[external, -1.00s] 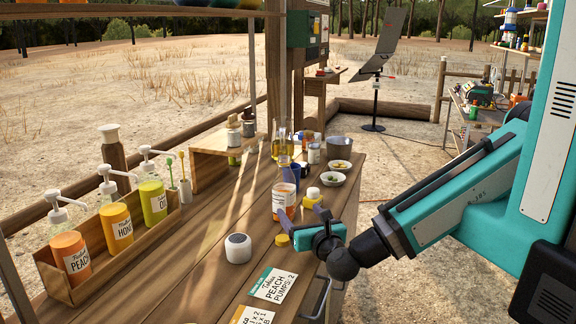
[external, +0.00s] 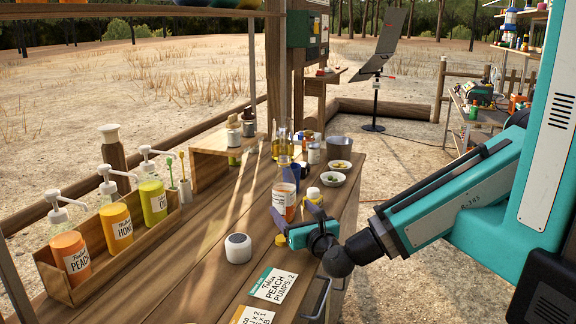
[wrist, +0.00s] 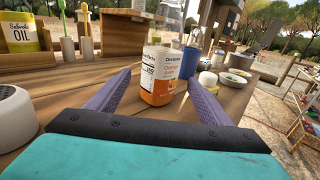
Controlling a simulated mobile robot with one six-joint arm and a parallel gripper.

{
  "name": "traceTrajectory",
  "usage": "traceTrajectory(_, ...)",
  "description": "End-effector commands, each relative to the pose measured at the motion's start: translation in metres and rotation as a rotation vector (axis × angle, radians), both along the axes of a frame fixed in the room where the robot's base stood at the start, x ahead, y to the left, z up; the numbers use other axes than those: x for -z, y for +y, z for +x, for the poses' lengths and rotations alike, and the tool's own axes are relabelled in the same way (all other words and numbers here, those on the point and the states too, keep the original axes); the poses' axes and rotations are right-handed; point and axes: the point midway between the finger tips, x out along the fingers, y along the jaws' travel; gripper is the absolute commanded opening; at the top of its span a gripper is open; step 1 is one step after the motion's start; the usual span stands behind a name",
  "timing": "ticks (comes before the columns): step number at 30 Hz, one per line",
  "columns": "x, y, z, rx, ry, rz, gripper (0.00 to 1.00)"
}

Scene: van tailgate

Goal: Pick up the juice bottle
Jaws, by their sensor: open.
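The juice bottle (external: 284,201) stands upright on the wooden counter, with a white and orange label. In the wrist view, the juice bottle (wrist: 157,76) is ahead of my gripper (wrist: 159,84), between the lines of the two purple fingers. My gripper (external: 292,213) is open and empty, low over the counter on the near side of the bottle. Bare counter shows between the teal palm and the bottle. I cannot tell whether the fingertips reach alongside it.
A white round device (external: 238,248) and cards (external: 273,284) lie to the left and near side. Pump bottles (external: 116,229) stand in a wooden rack.

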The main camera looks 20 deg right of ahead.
Motion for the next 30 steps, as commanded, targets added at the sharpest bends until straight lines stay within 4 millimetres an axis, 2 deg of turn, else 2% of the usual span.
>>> traceTrajectory(15,0.002,-0.002,0.05,0.002,0.0,0.001,0.73)
traceTrajectory(30,0.0,-0.002,0.056,0.0,0.0,0.0,0.73)
